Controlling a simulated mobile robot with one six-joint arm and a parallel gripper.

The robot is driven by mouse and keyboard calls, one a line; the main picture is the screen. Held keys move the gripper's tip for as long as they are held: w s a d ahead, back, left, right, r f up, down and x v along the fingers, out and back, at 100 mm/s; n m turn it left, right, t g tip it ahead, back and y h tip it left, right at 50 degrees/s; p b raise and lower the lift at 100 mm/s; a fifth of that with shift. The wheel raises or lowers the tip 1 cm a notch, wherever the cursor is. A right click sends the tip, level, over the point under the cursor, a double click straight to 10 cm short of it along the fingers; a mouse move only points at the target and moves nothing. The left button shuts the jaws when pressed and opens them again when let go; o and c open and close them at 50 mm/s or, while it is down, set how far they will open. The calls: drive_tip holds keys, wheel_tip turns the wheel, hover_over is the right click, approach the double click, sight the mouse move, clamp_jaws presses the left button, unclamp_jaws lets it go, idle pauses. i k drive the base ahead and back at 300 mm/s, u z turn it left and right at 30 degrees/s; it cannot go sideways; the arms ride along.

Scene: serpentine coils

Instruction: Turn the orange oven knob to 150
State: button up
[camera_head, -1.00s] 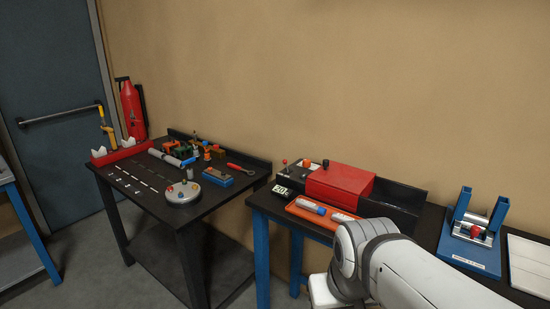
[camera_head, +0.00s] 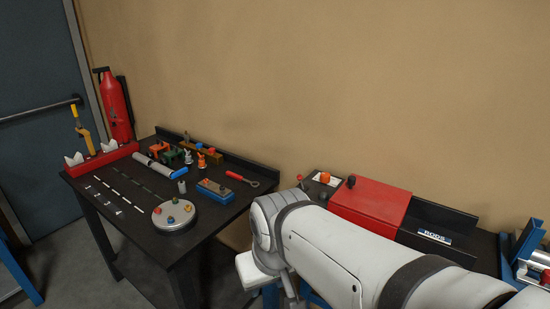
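The orange oven knob (camera_head: 324,177) shows as a small round knob on a white patch, left of the red oven box (camera_head: 369,206) on the right-hand bench. A dark knob stands on top of the red box. Its markings are too small to read. My white arm (camera_head: 340,253) reaches across the front of this bench and covers the front of the oven, including where the number display was. My gripper is not clearly seen; only a white part of my wrist shows at the arm's left end.
A small red-tipped lever (camera_head: 300,179) stands just left of the orange knob. A black tray labelled RODS (camera_head: 435,237) lies right of the box. A blue fixture (camera_head: 527,250) is at the far right. The left bench (camera_head: 128,205) holds tools and a round white disc (camera_head: 174,215).

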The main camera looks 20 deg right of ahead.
sight(325, 178)
drive_tip(key=z, duration=0.45)
drive_tip(key=i, duration=1)
drive_tip(key=z, duration=0.8)
